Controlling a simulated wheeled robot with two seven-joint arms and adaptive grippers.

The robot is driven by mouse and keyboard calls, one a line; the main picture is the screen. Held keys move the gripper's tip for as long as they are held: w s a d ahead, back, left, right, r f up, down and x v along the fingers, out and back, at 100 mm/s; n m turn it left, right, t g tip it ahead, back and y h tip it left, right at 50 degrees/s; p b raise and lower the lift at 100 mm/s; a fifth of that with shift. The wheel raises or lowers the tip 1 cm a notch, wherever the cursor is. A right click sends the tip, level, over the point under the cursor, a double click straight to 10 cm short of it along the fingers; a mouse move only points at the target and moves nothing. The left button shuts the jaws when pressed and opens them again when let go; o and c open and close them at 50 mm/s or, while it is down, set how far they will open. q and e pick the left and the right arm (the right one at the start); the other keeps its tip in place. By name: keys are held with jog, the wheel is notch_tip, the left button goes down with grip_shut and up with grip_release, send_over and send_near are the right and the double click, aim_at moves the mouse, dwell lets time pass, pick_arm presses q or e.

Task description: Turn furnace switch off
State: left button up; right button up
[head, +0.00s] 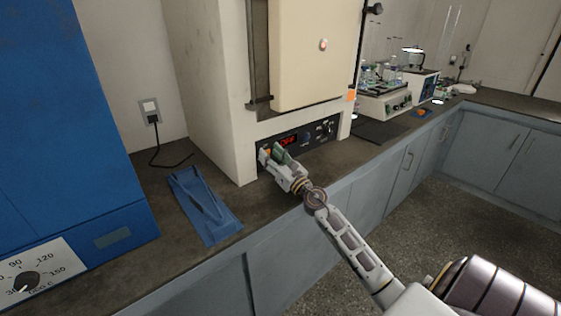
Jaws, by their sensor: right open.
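The furnace (205,80) is a large cream cabinet on the dark counter, with a lighter door (310,50) above a black control panel (318,134). The panel has a lit red display (288,140) and small knobs or switches toward its right end. I cannot tell which one is the furnace switch or how it is set. My right gripper (270,155) is open in front of the panel's left end, just below the display, and hides part of the panel's lower left. Whether it touches the panel is unclear. My left gripper is not in view.
A blue oven with a dial (25,282) stands at the left. A blue tray-like item (207,208) lies on the counter (165,255) between it and the furnace. A wall outlet with a black cord (150,112) is behind. Lab equipment with bottles (385,100) stands right of the furnace.

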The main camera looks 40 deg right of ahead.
jog(key=shift+s, duration=0.1)
jog(key=shift+v, duration=1.65)
jog(key=shift+s+d+r, duration=0.1)
jog(key=shift+s+d, duration=0.05)
jog(key=shift+s, duration=1.75)
jog(key=shift+s+d+f, duration=0.1)
jog(key=shift+s+d, duration=0.1)
jog(key=shift+s, duration=1.7)
jog(key=shift+s+d+r, duration=0.1)
jog(key=shift+s+d, duration=0.05)
jog(key=shift+s, duration=1.75)
jog(key=shift+s, duration=0.1)
